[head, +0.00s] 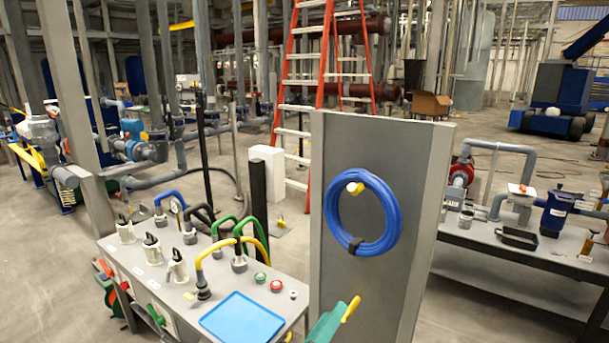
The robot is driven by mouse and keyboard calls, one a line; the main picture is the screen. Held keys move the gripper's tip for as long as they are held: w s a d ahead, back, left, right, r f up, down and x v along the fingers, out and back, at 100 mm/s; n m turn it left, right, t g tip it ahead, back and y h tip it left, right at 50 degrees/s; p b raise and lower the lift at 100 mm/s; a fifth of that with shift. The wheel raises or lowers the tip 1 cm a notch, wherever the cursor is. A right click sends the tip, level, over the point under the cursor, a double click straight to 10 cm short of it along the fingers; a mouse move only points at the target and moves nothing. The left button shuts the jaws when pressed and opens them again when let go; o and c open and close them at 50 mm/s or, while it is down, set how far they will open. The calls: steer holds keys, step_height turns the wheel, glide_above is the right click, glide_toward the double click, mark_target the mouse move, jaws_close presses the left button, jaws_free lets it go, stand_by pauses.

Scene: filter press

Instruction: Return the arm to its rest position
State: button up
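Neither my arm nor my gripper can be made out in the head view, so its pose and what it may hold are hidden. In front of me a grey bench (150,268) carries several white-and-black fittings, hoses in blue, black, green and yellow, and a flat blue tray (242,318). A grey upright panel (345,270) stands to its right with a coiled blue hose (375,240) hung on a yellow peg. A green piece (326,325) with a yellow handle (351,309) shows at the bottom edge, partly cut off.
A second bench (475,233) at the right holds a red pump (461,172), grey pipes, a black tray (517,238) and a dark blue device (556,212). A red ladder (328,65) stands behind the panel. Open floor (40,245) lies at the left.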

steer(key=s+a+f+n+y, duration=0.15)
steer(key=s+f+y, duration=0.25)
steer(key=s+f, duration=0.5)
steer(key=s+a+f+n+y, duration=0.1)
steer(key=s+a+f+y, duration=0.4)
steer(key=f, duration=0.8)
steer(key=s+d+f+m, duration=0.1)
steer(key=s+m, duration=0.6)
steer(key=s, duration=1.8)
steer(key=shift+s+d+f+m+y, duration=0.15)
steer(key=shift+s+f+m+y, duration=0.15)
steer(key=shift+f+m+y, duration=0.1)
